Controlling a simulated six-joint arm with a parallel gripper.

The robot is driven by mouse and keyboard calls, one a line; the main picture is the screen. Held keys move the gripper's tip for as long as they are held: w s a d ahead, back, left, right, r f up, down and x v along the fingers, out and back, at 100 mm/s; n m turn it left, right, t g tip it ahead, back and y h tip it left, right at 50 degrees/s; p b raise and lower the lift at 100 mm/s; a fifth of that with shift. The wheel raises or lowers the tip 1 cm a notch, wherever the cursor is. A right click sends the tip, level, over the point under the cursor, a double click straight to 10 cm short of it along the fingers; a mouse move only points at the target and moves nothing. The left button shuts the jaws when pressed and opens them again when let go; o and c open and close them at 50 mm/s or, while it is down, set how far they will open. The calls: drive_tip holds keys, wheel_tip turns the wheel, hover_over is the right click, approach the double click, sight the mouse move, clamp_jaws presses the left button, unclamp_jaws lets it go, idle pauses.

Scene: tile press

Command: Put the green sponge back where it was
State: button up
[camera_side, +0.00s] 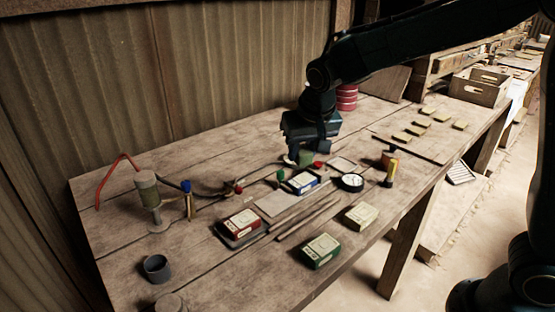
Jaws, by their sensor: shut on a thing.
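The green sponge (305,158) shows as a small green block under my gripper, just above or at the tabletop; I cannot tell whether it touches the wood. My gripper (307,151) points down over the back middle of the wooden bench (222,269) and is shut on the sponge. The fingers hide part of it.
Near my gripper are a blue-labelled box (303,182), a round gauge (351,182) and a yellow-and-dark tool (391,173). Red (240,223), green (321,251) and cream (361,215) boxes lie nearer the front. Red stacked discs (347,97) stand behind. Several yellowish tiles lie right.

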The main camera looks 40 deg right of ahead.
wheel_tip(320, 180, down, 17)
drive_tip(key=shift+f, duration=0.2)
idle(0.7)
drive_tip(key=shift+f, duration=0.1)
drive_tip(key=o, duration=0.9)
drive_tip(key=shift+r, duration=0.2)
drive_tip(key=v, duration=1.2)
drive_tip(key=shift+s+f, duration=0.1)
